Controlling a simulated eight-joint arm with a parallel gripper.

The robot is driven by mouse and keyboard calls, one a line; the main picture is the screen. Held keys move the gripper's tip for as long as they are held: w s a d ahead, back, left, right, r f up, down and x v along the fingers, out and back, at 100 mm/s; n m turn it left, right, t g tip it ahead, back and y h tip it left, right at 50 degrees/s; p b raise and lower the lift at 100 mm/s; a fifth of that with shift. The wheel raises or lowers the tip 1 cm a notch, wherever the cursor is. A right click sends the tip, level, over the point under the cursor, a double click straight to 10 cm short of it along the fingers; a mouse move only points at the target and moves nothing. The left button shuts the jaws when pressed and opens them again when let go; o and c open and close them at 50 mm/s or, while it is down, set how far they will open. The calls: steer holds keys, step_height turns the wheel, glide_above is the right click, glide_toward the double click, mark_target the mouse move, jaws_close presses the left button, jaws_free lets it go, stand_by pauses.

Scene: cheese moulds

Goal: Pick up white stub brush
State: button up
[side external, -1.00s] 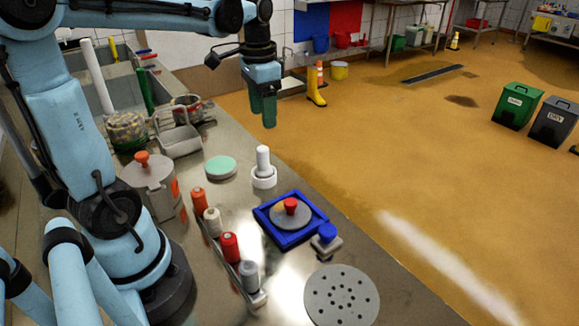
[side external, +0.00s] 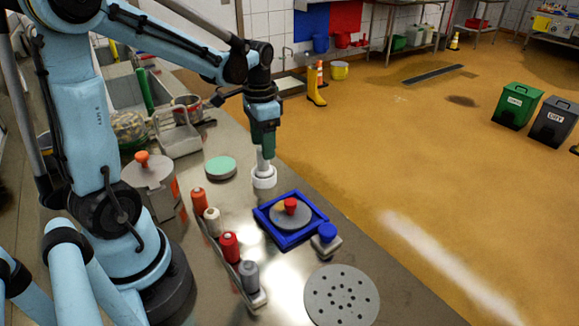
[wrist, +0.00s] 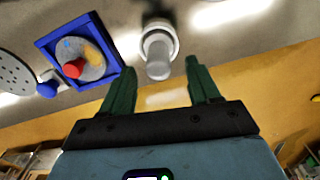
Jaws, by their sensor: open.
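The white stub brush (side external: 264,177) stands upright on the steel counter, with a round white base and a thick white handle. My gripper (side external: 263,150) is at the top of its handle in the side view, and its fingers hide part of the handle. In the wrist view the brush (wrist: 158,52) lies ahead of and between the two green fingers of my gripper (wrist: 156,75). The fingers are apart, with a gap on both sides of the handle.
A blue square frame (side external: 260,217) holding a grey disc with a red knob (side external: 290,206) stands close in front. A green round disc (side external: 220,167) lies to the left. A rack of coloured spools (side external: 231,247) and a perforated plate (side external: 341,296) are nearer the camera.

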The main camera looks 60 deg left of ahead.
mark_target(263, 165)
steer(key=shift+s+f, duration=0.15)
steer(key=shift+f, duration=1.8)
steer(key=shift+c, duration=0.3)
jaws_close()
steer(key=shift+r, duration=0.1)
